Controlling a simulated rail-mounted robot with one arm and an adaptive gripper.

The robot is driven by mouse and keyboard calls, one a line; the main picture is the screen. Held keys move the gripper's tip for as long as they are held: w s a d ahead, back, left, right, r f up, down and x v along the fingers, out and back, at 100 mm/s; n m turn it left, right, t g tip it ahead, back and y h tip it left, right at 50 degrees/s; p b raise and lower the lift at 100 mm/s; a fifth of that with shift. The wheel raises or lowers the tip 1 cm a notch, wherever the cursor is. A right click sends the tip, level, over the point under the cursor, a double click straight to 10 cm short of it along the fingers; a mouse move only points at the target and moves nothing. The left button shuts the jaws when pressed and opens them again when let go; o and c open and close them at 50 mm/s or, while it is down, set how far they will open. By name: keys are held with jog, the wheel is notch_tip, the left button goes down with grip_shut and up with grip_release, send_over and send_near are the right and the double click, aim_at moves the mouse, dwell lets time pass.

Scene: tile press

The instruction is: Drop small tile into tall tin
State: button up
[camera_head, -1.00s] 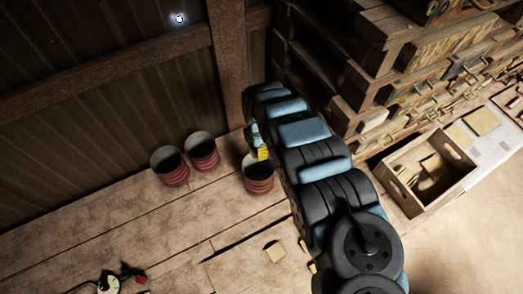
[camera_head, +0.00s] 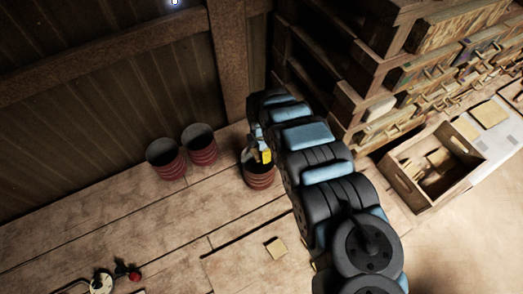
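Three dark red ribbed tins stand upright on the wooden bench: a left tin (camera_head: 167,166), a middle tin (camera_head: 201,152) and a right tin (camera_head: 260,178). I cannot tell which is the tall one. My gripper (camera_head: 257,158) is over the mouth of the right tin, partly hidden by my arm. A small yellow patch shows at it; I cannot tell if this is a tile or a gripper part. Its fingers are too small and dark to show whether they are open or shut.
A wooden crate (camera_head: 403,191) with tan pieces stands at the right, beside a pale tile (camera_head: 487,113). Stacked wooden shelves (camera_head: 372,75) rise behind my arm. A device with a red knob (camera_head: 134,276) is at the bottom left. The bench's left part is clear.

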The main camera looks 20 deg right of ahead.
jog(key=o, duration=1.2)
notch_tip(320, 180, up, 9)
jog(key=shift+d, duration=0.1)
jog(key=shift+r, duration=1.45)
jog(key=shift+w, duration=0.1)
